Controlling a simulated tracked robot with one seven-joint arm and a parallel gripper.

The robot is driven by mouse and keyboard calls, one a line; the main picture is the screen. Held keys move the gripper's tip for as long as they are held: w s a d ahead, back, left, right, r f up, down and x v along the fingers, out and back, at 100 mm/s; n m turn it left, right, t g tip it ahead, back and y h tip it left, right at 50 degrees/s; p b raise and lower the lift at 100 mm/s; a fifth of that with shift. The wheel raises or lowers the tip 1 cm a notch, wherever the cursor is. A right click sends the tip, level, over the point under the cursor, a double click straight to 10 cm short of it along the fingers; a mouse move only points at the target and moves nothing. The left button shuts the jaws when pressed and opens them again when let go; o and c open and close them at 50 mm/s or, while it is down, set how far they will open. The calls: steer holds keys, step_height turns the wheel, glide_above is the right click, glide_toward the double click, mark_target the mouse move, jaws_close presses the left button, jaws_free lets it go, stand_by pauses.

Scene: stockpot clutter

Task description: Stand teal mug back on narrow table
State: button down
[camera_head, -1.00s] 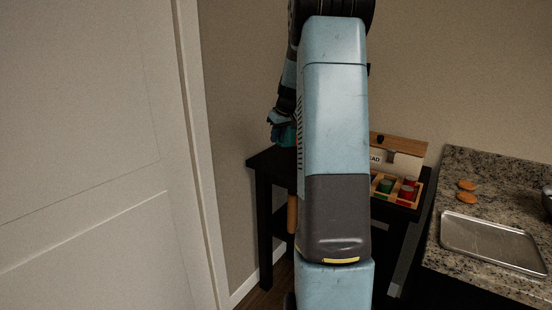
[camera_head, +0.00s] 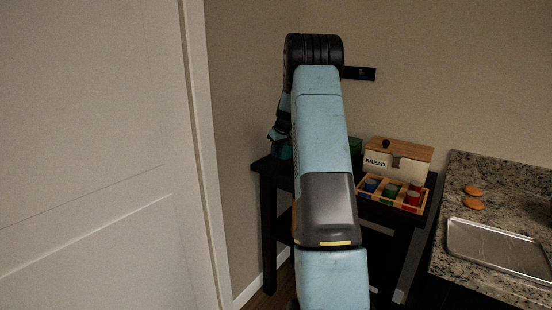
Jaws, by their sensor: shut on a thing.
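The teal mug (camera_head: 285,152) shows only in part, at the left end of the dark narrow table (camera_head: 264,167). My gripper (camera_head: 280,139) is at the mug from above and is shut on it. My blue arm hides the mug's right side and much of the tabletop. I cannot tell whether the mug's base touches the table.
A wooden-lidded bread box (camera_head: 398,158) and a wooden tray (camera_head: 364,189) of coloured cups stand on the table's right part. A green thing (camera_head: 355,146) is partly hidden behind my arm. A granite counter (camera_head: 510,185) with a metal tray (camera_head: 497,246) is at right.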

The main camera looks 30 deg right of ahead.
steer(key=shift+w+d+f, duration=0.1)
steer(key=shift+w+f, duration=0.15)
steer(key=shift+f, duration=0.3)
step_height(320, 180, down, 2)
steer(key=shift+f, duration=0.25)
steer(key=c, duration=1.1)
jaws_free()
steer(key=shift+f, duration=0.1)
steer(key=shift+c, duration=0.2)
